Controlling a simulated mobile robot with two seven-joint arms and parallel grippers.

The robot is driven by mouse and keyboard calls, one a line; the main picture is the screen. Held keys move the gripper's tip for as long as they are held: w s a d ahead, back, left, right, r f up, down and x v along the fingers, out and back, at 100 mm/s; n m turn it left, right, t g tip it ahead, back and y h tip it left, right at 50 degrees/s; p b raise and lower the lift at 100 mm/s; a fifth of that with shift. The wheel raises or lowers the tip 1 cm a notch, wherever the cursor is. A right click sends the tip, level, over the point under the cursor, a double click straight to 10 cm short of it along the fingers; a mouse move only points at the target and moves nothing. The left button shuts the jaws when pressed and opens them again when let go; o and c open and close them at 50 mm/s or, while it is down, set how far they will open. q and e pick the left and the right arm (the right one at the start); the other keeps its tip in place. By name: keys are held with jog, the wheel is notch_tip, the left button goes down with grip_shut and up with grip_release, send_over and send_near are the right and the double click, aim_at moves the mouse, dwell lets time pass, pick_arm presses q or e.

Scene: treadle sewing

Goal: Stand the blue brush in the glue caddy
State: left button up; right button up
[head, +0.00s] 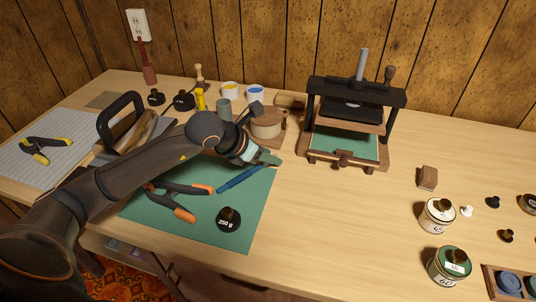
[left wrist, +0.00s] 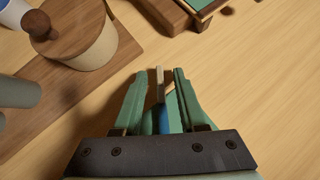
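The blue brush (head: 240,180) lies slantwise at the right of the green mat, its upper right end by my left gripper (head: 268,159). In the left wrist view the left gripper's green fingers (left wrist: 160,78) stand apart. A strip of the brush's blue (left wrist: 163,120) shows between them, with a pale end beyond and gaps visible beside it. A lidded round pot (head: 267,124) on a wooden board (head: 285,137), which looks like the glue caddy, stands just behind the gripper. The pot (left wrist: 85,45) is at upper left in the wrist view. My right gripper is not in view.
A grey cup (head: 224,108) stands left of the pot. Orange-tipped clamps (head: 178,190) and a black 250 g weight (head: 228,219) rest on the green mat (head: 258,220). A press (head: 350,120) stands to the right.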

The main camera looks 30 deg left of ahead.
aim_at(242, 174)
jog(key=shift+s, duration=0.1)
pick_arm(q)
jog(key=shift+r, duration=0.1)
jog(key=shift+p+v, duration=0.35)
jog(key=shift+v, duration=0.55)
jog(key=v, duration=0.9)
jog(key=shift+a, duration=0.1)
jog(key=shift+s+r, duration=0.4)
jog(key=shift+r, duration=0.1)
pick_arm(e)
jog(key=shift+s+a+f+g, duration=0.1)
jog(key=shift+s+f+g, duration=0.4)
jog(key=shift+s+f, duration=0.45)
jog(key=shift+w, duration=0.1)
pick_arm(q)
jog(key=shift+s, duration=0.1)
